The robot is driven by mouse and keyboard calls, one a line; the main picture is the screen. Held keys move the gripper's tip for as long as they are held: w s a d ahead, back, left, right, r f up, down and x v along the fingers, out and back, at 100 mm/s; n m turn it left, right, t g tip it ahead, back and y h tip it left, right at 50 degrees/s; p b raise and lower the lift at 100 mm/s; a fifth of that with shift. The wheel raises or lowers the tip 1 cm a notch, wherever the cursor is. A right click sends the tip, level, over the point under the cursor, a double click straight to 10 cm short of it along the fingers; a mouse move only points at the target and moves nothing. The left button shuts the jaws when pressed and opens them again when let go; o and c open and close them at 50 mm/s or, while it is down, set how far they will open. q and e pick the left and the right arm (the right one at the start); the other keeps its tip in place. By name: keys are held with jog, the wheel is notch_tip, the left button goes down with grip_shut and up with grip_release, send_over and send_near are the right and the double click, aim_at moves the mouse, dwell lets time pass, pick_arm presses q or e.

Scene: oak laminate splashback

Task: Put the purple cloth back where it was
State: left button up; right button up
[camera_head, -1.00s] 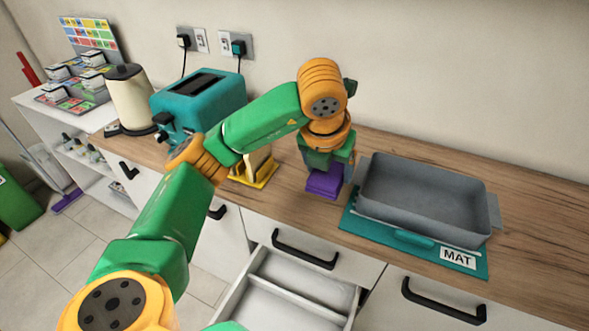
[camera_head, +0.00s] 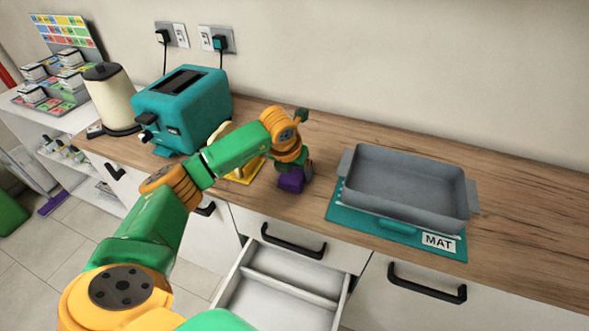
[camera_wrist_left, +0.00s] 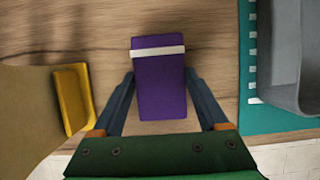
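The purple cloth (camera_head: 291,182) is a small folded block with a white band, at the counter's front between a yellow stand and the teal mat. My left gripper (camera_head: 294,168) reaches down over it from above. In the left wrist view the purple cloth (camera_wrist_left: 159,90) lies between the two fingers (camera_wrist_left: 159,78), with the tips against its two sides. The gripper looks shut on it. I cannot tell whether the cloth's underside touches the counter. My right gripper is out of view.
The yellow stand (camera_wrist_left: 72,98) is close on the left, partly behind my arm in the head view. A grey pan (camera_head: 405,190) sits on the teal mat (camera_head: 350,222) marked MAT. A drawer (camera_head: 285,292) is open below. A teal toaster (camera_head: 185,112) stands farther left.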

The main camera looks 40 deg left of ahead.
pick_arm(q)
jog(key=o, duration=0.3)
jog(key=shift+o, duration=0.2)
jog(key=shift+r, duration=0.1)
jog(key=shift+r, duration=0.3)
jog(key=v, duration=1.1)
jog(key=shift+s+r, duration=0.2)
jog(key=shift+r, duration=0.05)
